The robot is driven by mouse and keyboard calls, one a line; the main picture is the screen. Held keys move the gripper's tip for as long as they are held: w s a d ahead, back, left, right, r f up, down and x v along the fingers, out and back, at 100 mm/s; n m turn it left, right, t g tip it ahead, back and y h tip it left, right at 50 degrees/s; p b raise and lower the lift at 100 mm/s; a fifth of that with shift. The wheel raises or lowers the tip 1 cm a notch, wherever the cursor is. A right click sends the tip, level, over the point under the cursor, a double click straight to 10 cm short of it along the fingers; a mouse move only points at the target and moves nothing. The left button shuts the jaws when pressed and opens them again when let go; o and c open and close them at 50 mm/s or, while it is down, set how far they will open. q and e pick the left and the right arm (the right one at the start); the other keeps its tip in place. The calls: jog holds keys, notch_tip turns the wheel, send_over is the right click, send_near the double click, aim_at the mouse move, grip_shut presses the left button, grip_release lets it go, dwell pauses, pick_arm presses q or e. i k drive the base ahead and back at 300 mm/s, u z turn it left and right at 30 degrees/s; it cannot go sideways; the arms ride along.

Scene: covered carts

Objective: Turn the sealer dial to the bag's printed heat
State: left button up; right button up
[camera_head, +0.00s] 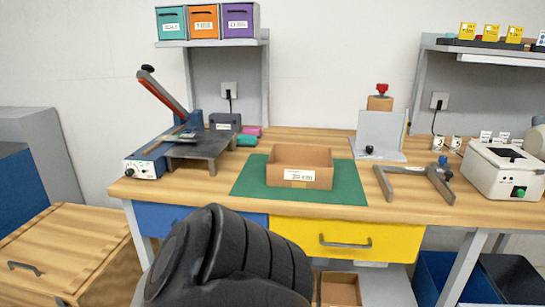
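The sealer (152,160) is a blue, low machine at the left end of the workbench. Its raised lever (165,95) has a red arm and a dark grip. Neither gripper shows; a black ribbed arm part of mine fills the lower middle.
An open cardboard box (300,160) with a white label stands on a green mat (347,186). A grey forked stand (415,180) and a white machine with a green button (500,165) are at right. A wooden-topped cabinet (60,240) stands at lower left.

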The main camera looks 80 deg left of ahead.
aim_at(129, 171)
jog(key=u, duration=3.45)
jog(key=k, duration=0.55)
jog(key=u, duration=0.5)
jog(key=i, duration=1.05)
jog(key=z, duration=0.85)
jog(key=i, duration=1)
jog(key=z, duration=0.2)
jog(key=k, duration=0.5)
jog(key=z, duration=0.45)
